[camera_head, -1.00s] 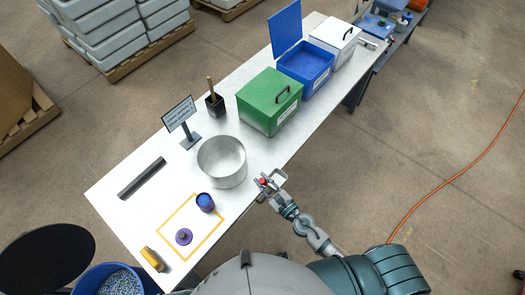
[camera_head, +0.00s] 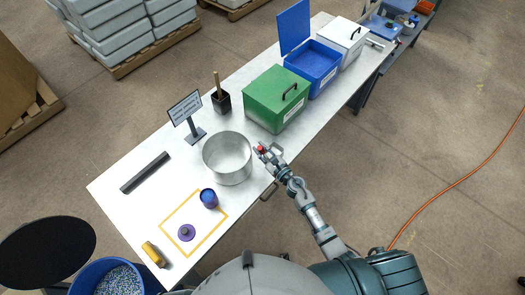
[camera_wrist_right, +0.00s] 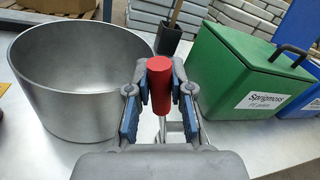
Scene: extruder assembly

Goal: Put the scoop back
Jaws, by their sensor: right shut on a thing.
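My right gripper (camera_head: 263,152) is shut on the red handle of the scoop (camera_head: 261,149), over the table's near edge between the metal pot and the green box. In the right wrist view the red handle (camera_wrist_right: 160,84) stands upright between the two blue-padded fingers of my right gripper (camera_wrist_right: 159,90). The scoop's lower part is mostly hidden behind the gripper; some thin grey metal shows below the handle. My left gripper is not in view.
The open metal pot (camera_head: 228,158) stands left of the gripper and the green box (camera_head: 276,99) right of it. A black holder (camera_head: 221,101) with a wooden stick and a sign (camera_head: 186,107) stand behind. A grey loop (camera_head: 269,191) sits at the table's near edge.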

